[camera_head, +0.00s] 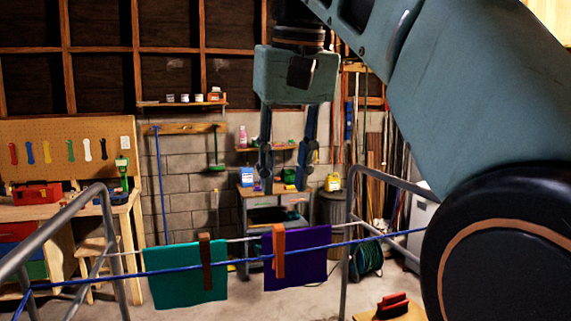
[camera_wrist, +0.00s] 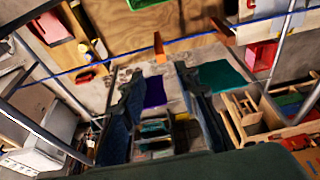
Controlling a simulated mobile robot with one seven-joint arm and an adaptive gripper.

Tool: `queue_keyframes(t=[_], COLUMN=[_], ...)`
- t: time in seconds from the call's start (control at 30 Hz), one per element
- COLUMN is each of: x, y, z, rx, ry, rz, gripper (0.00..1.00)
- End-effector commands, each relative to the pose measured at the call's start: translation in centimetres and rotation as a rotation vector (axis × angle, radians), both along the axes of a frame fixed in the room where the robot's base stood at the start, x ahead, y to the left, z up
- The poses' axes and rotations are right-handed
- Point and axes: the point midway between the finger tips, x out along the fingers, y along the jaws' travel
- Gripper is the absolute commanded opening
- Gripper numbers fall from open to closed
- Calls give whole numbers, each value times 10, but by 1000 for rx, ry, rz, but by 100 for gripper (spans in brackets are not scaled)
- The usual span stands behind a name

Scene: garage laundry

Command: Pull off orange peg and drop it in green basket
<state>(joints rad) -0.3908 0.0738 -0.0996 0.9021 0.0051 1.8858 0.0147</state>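The orange peg (camera_head: 278,250) stands upright on the blue line, clipped over the purple cloth (camera_head: 312,268). In the wrist view the orange peg (camera_wrist: 159,47) is beyond my fingertips, near the middle, with the purple cloth (camera_wrist: 155,92) between the fingers. My gripper (camera_head: 284,184) points down, open and empty, above the peg in the head view and apart from it. Both fingers (camera_wrist: 157,78) are spread in the wrist view. A green-rimmed container (camera_wrist: 150,4), likely the green basket, is cut off at the top of the wrist view. I do not see it in the head view.
A brown peg (camera_head: 205,262) holds a teal cloth (camera_head: 180,285) to the left on the same line. Grey metal rack rails (camera_head: 112,240) stand at both sides. A workbench (camera_head: 125,200) is at the left, a wooden surface (camera_wrist: 190,18) beyond the line.

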Motion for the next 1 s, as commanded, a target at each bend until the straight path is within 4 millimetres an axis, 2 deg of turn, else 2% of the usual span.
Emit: queue_keyframes(t=[0.27, 0.7, 1.0], x=[4, 19, 27], y=[1, 5, 8], z=[-18, -74, -100], rx=[-1, -1, 0], ry=[2, 0, 1], rz=[1, 0, 0], gripper=[29, 29, 29])
